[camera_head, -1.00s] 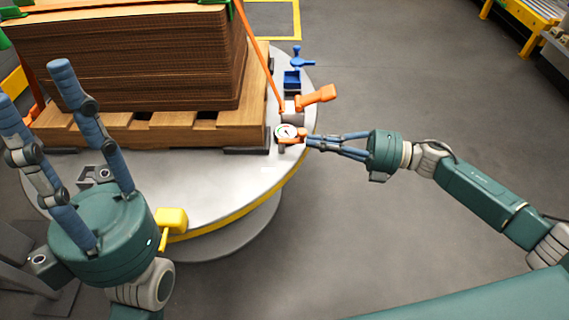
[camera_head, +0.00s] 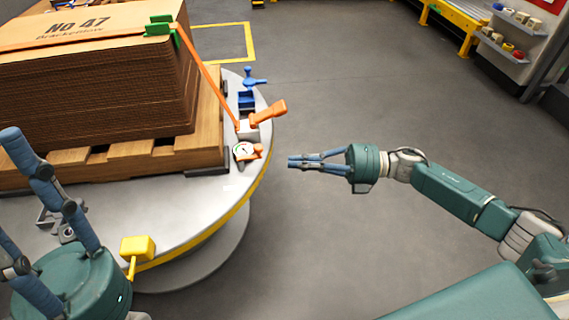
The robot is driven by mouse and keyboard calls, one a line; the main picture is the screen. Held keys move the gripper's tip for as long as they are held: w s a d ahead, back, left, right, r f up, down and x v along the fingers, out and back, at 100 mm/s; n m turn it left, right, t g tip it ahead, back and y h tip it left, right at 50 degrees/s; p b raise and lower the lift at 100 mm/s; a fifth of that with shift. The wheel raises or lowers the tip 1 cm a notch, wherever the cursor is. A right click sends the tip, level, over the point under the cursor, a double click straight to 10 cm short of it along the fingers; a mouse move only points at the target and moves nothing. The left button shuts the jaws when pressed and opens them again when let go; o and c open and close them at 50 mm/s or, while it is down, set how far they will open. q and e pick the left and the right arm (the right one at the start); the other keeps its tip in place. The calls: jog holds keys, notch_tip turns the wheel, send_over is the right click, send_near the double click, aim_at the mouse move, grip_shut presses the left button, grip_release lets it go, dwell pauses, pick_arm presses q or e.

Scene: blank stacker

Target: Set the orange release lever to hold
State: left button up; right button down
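Two orange parts stand at the right edge of the round grey table. A larger orange handle (camera_head: 268,113) points up and to the right beside the strap's lower end. A smaller orange lever (camera_head: 256,151) sits against the round dial gauge (camera_head: 243,151). I cannot tell which is the release lever, or read any hold mark. My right gripper (camera_head: 291,162) is right of the smaller lever, apart from it and empty. Its fingers lie close together, seen side-on. My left gripper (camera_head: 28,215) is at the lower left, fingers spread and empty, partly cut off.
A strapped stack of brown cardboard (camera_head: 95,85) sits on a wooden pallet (camera_head: 210,140) on the round table (camera_head: 190,205). A blue clamp-like part (camera_head: 250,82) stands behind the orange handle. A yellow block (camera_head: 137,248) is at the near edge. Floor right of the table is clear.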

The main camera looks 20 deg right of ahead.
jog(key=d, duration=0.6)
jog(key=shift+r, duration=0.15)
